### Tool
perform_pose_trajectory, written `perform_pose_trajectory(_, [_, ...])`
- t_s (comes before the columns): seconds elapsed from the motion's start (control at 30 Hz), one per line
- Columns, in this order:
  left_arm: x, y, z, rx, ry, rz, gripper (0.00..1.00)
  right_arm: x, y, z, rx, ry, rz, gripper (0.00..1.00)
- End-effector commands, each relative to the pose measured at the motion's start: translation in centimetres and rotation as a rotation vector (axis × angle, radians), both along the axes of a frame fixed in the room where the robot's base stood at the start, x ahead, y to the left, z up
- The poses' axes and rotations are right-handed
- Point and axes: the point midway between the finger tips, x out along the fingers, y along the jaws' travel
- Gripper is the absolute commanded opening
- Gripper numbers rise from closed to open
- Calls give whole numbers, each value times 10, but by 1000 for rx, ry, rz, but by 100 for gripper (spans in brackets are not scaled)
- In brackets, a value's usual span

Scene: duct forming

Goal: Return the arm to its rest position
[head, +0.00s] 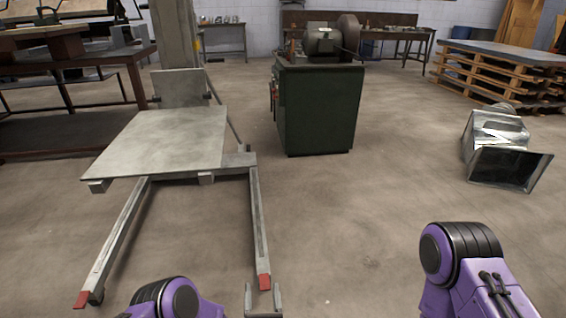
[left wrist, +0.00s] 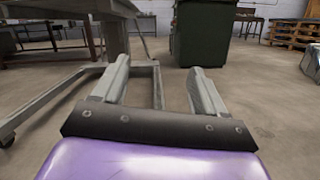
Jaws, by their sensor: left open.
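My left gripper (head: 263,296) is at the bottom edge of the head view, just in front of the red-tipped right leg of a grey lift cart. A purple part of my right arm (head: 468,270) shows at the lower right of the head view, but my right gripper is out of view.
The lift cart (head: 165,140) has a flat platform and two long floor legs. A dark green machine cabinet (head: 318,110) stands behind. A shiny metal duct piece (head: 495,145) lies at right, near stacked pallets (head: 490,75). The middle floor is clear.

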Motion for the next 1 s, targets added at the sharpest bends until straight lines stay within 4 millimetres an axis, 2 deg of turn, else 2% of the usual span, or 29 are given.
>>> perform_pose_trajectory(0.17, [-9,-13,-14,261,90,-31,72,-2,1,-1,4,10,6,72])
perform_pose_trajectory(0.27, [-23,-20,-32,479,174,-75,72,-3,2,-1,7,18,10,72])
perform_pose_trajectory(0.37, [-46,-21,-63,770,283,-156,72,-5,2,-6,11,29,16,72])
perform_pose_trajectory(0.5, [-86,-7,-117,1203,421,-322,72,-8,4,-23,17,44,25,72])
perform_pose_trajectory(0.57, [-108,5,-143,1398,477,-419,72,-9,4,-34,20,51,29,72])
perform_pose_trajectory(0.67, [-156,41,-191,1746,572,-643,72,-11,5,-58,26,65,38,72])
perform_pose_trajectory(0.73, [-194,74,-220,1960,634,-837,72,-13,6,-77,29,74,42,72])
perform_pose_trajectory(0.83, [-239,116,-240,2144,702,-1071,72,-14,6,-97,33,83,49,72])
perform_pose_trajectory(1.0, [-294,171,-253,2266,810,-1358,72,-15,7,-127,38,93,55,72])
